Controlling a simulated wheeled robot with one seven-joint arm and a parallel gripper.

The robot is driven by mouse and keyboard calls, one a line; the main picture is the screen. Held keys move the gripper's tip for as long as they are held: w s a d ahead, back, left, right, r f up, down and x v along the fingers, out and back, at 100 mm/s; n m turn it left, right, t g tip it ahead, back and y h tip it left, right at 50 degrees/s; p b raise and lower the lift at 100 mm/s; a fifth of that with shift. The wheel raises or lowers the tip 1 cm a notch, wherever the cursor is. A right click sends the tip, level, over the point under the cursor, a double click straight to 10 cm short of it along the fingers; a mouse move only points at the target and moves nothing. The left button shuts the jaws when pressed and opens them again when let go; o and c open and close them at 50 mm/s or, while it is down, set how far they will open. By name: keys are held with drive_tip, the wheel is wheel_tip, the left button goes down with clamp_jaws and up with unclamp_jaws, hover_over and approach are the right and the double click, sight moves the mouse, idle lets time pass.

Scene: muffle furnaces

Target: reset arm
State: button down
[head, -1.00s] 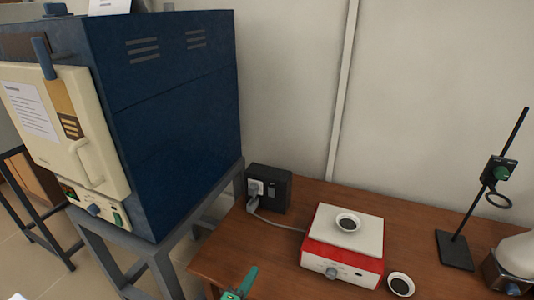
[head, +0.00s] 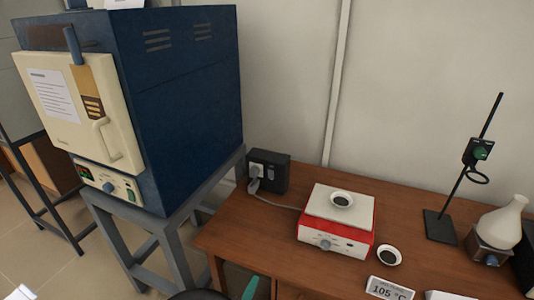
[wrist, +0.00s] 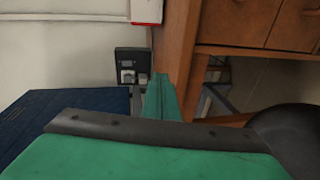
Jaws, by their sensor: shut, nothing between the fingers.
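My gripper (wrist: 161,98) shows in the wrist view as green fingers closed together, with nothing between them. A green part of it (head: 250,288) also shows at the bottom edge of the head view, in front of the table's front edge; the rest is out of frame there. The gripper is apart from the furnace and from the things on the table. The blue muffle furnace (head: 190,110) stands at left in the head view with its cream door (head: 75,110) shut.
The wooden table (head: 225,236) carries a red and white hotplate (head: 318,236) with a small dish (head: 342,200) on top. Another dish (head: 389,255), a 105 °C sign (head: 390,289), a ring stand (head: 440,226) and a white flask (head: 502,222) are also there. A black socket box (head: 268,171) is by the wall.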

drive_tip(key=s+d+f+m+g+y, duration=0.1)
drive_tip(key=s+f+m+y, duration=0.15)
drive_tip(key=s, duration=0.75)
drive_tip(key=s+f+m+y, duration=0.2)
drive_tip(key=s+f+y, duration=0.15)
drive_tip(key=s, duration=0.75)
drive_tip(key=s+d+r+m, duration=0.1)
drive_tip(key=s+r+m, duration=0.3)
drive_tip(key=s, duration=0.4)
drive_tip(key=s+d+r+m+t, duration=0.1)
drive_tip(key=s+d+r+m, duration=0.1)
drive_tip(key=s+r+m, duration=0.2)
drive_tip(key=s+r, duration=0.3)
drive_tip(key=s, duration=0.1)
drive_tip(key=shift+d+m+h, duration=0.3)
drive_tip(key=shift+m+h, duration=0.05)
drive_tip(key=shift+h, duration=0.05)
